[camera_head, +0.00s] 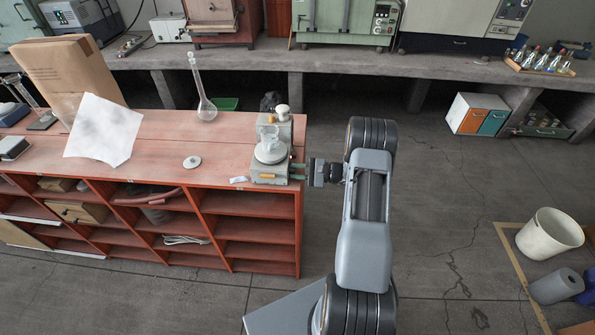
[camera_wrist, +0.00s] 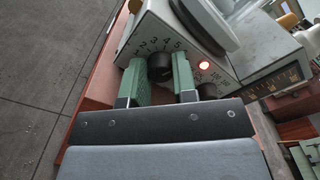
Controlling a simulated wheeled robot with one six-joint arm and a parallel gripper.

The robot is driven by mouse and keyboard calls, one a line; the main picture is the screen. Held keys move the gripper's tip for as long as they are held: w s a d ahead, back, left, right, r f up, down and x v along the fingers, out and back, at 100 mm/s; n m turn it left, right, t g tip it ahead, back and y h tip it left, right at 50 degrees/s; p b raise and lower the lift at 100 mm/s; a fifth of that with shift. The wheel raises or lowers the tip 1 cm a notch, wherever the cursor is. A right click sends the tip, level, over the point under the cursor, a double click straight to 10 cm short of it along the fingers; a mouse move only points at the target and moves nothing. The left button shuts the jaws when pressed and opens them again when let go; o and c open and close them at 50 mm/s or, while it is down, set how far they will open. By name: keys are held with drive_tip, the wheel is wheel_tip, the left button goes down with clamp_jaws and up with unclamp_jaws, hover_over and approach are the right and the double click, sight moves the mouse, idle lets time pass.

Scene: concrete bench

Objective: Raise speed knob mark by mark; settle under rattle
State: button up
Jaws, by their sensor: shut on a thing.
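The stirrer (camera_head: 262,178), a grey-green box with a round white top plate, stands at the right end of the red shelf unit. A clear beaker (camera_head: 269,138) sits on its plate. My gripper (camera_head: 297,172) reaches its front panel from the right. In the wrist view, the green fingers of my gripper (camera_wrist: 160,72) are shut on a black speed knob (camera_wrist: 160,66), with numerals printed around it. The knob's pointer is hidden or too small to read. A red lamp (camera_wrist: 204,65) glows on the panel, and a second black knob (camera_wrist: 208,90) is partly hidden by a finger.
A white disc (camera_head: 192,162) and a tall-necked flask (camera_head: 205,105) stand on the red top (camera_head: 165,130), left of the stirrer. The floor right of my arm is clear up to a white bucket (camera_head: 548,235).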

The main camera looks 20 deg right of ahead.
drive_tip(key=shift+m, duration=0.7)
drive_tip(key=o, duration=0.9)
drive_tip(key=shift+o, duration=0.2)
drive_tip(key=b+v, duration=0.4)
drive_tip(key=v, duration=0.9)
drive_tip(key=shift+s+d, duration=0.15)
drive_tip(key=shift+d, duration=0.2)
drive_tip(key=shift+c, duration=0.3)
idle(1.1)
